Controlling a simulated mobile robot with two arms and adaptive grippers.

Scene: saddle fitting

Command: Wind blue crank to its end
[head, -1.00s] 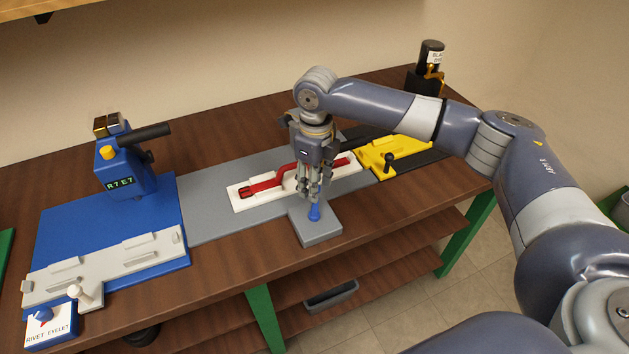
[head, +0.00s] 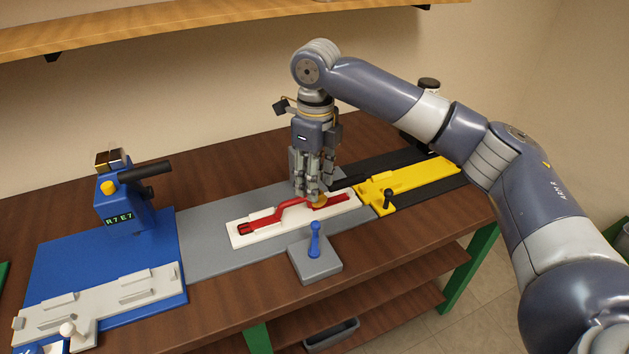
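The blue crank (head: 315,239) stands upright on a grey block (head: 316,266) at the front edge of the bench. Behind it a red strap (head: 271,220) lies in a white fixture (head: 244,238) on a grey plate. My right gripper (head: 314,197) points down over the right part of the white fixture, behind the crank and apart from it. My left gripper is out of view.
A blue press (head: 124,204) stands at left on a blue base with a grey fixture (head: 97,303). A yellow slide (head: 408,183) with a black knob lies right of the white fixture. A dark bottle (head: 428,84) stands behind my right arm. A wooden shelf (head: 190,22) runs above.

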